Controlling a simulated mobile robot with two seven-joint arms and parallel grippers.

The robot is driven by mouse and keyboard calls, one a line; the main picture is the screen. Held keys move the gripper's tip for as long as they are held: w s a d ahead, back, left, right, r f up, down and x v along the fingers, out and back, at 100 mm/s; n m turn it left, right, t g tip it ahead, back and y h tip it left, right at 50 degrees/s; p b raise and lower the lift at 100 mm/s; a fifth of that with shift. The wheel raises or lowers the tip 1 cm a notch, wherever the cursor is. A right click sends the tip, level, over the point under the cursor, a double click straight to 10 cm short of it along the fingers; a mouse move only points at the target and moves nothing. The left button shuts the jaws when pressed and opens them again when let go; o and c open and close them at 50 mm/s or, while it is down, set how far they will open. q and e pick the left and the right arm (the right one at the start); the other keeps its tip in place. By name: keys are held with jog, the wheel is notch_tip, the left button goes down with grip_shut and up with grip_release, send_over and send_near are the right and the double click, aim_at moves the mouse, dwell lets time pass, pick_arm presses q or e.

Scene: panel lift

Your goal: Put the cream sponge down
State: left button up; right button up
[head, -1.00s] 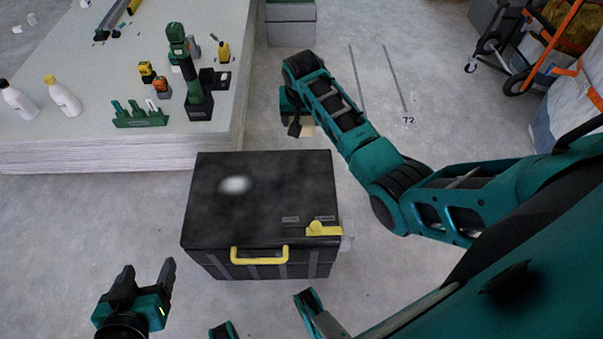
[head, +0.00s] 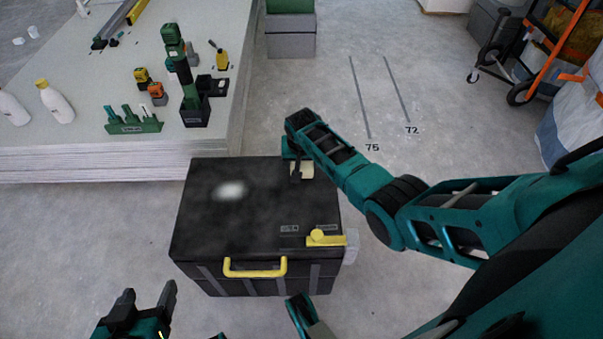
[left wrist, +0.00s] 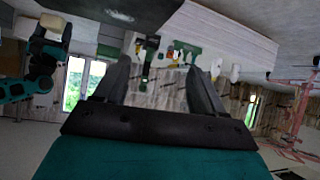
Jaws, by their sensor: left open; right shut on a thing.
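The cream sponge (head: 306,171) is in my right gripper (head: 298,173), over the far right corner of the black box's lid (head: 255,200) in the head view. Whether it touches the lid I cannot tell; the gripper hides part of it. A cream block that looks like the sponge also shows at the upper left of the left wrist view (left wrist: 52,21), by my right arm. My left gripper (head: 150,296) is open and empty, low at the left in front of the box. Its two spread fingers show in the left wrist view (left wrist: 160,80).
The box has a yellow handle (head: 255,273) and a yellow latch (head: 325,239). A pale stacked-panel table (head: 60,150) at the left holds bottles (head: 55,102), a green rack (head: 133,125) and tools. A cart (head: 530,75) stands at the far right.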

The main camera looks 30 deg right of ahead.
notch_tip(320, 180, down, 4)
jog(key=shift+r+b, duration=0.2)
jog(key=shift+b, duration=0.65)
pick_arm(q)
jog(key=shift+w+d+f, duration=0.1)
jog(key=shift+w+d, duration=0.25)
jog(key=shift+d, duration=0.05)
pick_arm(e)
jog(key=shift+f, duration=0.1)
pick_arm(q)
jog(key=shift+f+b, duration=0.4)
jog(key=shift+f, duration=0.05)
pick_arm(e)
jog(key=shift+f, duration=0.5)
pick_arm(q)
jog(key=shift+s, duration=0.1)
